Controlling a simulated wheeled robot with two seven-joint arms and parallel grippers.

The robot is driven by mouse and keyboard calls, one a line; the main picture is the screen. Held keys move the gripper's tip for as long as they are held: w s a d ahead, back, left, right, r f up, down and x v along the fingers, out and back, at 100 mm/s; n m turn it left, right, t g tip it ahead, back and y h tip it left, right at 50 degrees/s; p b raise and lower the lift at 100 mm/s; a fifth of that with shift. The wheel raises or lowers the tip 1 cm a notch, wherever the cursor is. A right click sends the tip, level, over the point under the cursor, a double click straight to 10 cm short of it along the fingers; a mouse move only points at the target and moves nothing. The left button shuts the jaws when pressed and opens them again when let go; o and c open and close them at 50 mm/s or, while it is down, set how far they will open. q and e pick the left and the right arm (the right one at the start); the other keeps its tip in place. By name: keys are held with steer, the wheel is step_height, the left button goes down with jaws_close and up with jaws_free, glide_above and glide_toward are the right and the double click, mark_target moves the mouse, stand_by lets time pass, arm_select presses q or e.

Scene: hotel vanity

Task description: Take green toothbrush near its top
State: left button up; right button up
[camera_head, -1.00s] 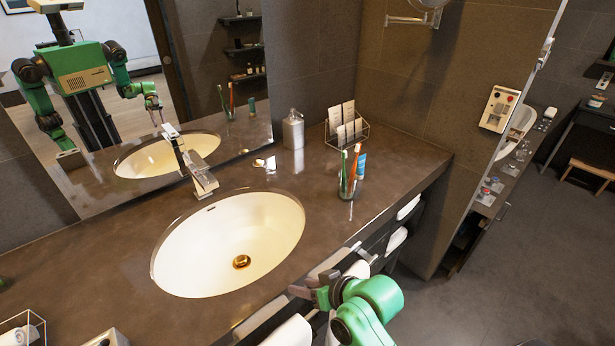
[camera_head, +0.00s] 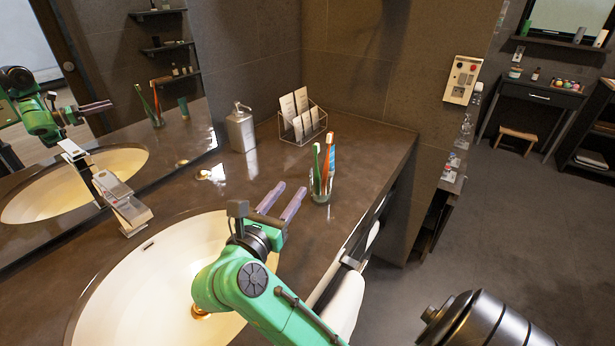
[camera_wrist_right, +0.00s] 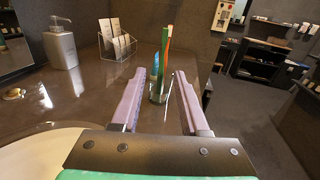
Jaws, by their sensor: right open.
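The green toothbrush (camera_head: 317,160) stands in a clear glass (camera_head: 321,189) on the dark counter, beside an orange toothbrush (camera_head: 326,160) and a blue-and-white tube (camera_head: 332,148). My right gripper (camera_head: 292,187) is open and empty, over the counter at the sink's edge. Its fingers point at the glass from the left, apart from it. In the right wrist view, the green toothbrush (camera_wrist_right: 163,48) and the glass (camera_wrist_right: 158,93) appear between the open fingers (camera_wrist_right: 160,73), farther ahead. My left gripper does not show, except perhaps in the mirror.
The white sink (camera_head: 130,300) lies under my right arm, with a faucet (camera_head: 125,205) behind it. A metal soap dispenser (camera_head: 241,130) and a wire card holder (camera_head: 303,125) stand at the back. The counter between gripper and glass is clear.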

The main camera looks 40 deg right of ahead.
steer(key=p, duration=0.3)
glide_toward(316, 159)
steer(key=d, duration=0.2)
steer(key=p+x, duration=0.1)
steer(key=x, duration=0.2)
steer(key=p+x, duration=0.1)
steer(key=x, duration=0.1)
steer(key=w+p+x, duration=0.1)
steer(key=x, duration=0.2)
steer(key=shift+w+f, duration=0.1)
steer(key=shift+d+f, duration=0.1)
steer(key=shift+d, duration=0.05)
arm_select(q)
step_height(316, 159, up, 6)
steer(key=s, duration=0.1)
arm_select(e)
jaws_close()
